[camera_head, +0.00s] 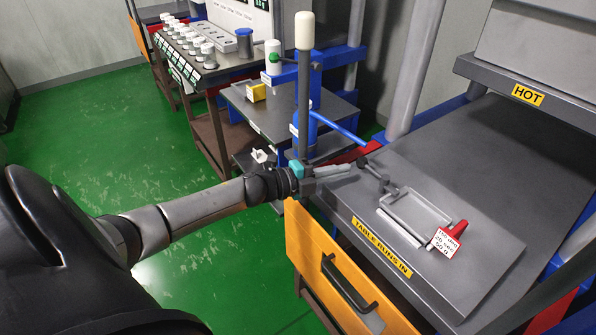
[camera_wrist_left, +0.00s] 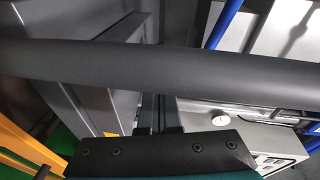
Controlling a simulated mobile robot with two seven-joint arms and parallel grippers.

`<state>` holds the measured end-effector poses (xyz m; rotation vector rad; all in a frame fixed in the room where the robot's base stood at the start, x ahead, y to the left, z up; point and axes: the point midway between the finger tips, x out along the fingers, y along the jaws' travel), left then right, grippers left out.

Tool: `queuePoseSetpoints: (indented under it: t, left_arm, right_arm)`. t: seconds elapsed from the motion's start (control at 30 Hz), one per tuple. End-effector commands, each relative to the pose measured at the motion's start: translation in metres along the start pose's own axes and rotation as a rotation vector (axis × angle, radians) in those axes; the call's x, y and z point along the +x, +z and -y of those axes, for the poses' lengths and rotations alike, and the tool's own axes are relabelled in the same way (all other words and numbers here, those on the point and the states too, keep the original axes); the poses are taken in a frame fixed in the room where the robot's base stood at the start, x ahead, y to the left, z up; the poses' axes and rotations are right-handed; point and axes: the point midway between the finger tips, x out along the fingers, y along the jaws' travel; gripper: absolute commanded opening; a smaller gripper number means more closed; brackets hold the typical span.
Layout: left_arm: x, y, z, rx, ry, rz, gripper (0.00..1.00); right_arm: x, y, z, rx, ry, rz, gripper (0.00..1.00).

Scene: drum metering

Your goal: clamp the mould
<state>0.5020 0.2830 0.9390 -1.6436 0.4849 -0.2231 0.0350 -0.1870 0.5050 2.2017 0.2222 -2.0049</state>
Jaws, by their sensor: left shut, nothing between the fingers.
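The mould (camera_head: 418,212) is a flat grey frame-like piece lying on the dark press table, with a red tab and a white label (camera_head: 449,240) at its right end. My left gripper (camera_head: 342,170) is shut and empty, at the table's left edge, left of and apart from the mould. A tall dark lever (camera_head: 304,95) with a white knob stands upright right by the gripper; I cannot tell whether they touch. In the left wrist view a dark round bar (camera_wrist_left: 160,68) crosses close above my shut fingers (camera_wrist_left: 163,118). My right gripper is out of view.
The upper press plate with a HOT sign (camera_head: 528,95) hangs above the table (camera_head: 400,150). A yellow drawer (camera_head: 335,275) with a black handle is below the table edge. A blue bar (camera_head: 337,128) slants behind the lever. Green floor is clear at left.

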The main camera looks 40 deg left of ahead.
Motion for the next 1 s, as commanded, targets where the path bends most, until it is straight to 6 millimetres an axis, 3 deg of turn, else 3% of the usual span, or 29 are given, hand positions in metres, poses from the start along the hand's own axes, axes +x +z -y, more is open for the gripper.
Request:
queuePoseSetpoints:
  t: [0.7, 1.0]
  left_arm:
    - [-0.099, -0.001, -0.001, 0.001, 0.006, -0.001, 0.00]
    - [-0.118, -0.001, -0.001, 0.001, 0.003, -0.002, 0.00]
  right_arm:
    - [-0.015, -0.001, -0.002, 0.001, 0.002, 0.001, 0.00]
    - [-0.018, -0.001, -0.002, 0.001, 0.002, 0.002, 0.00]
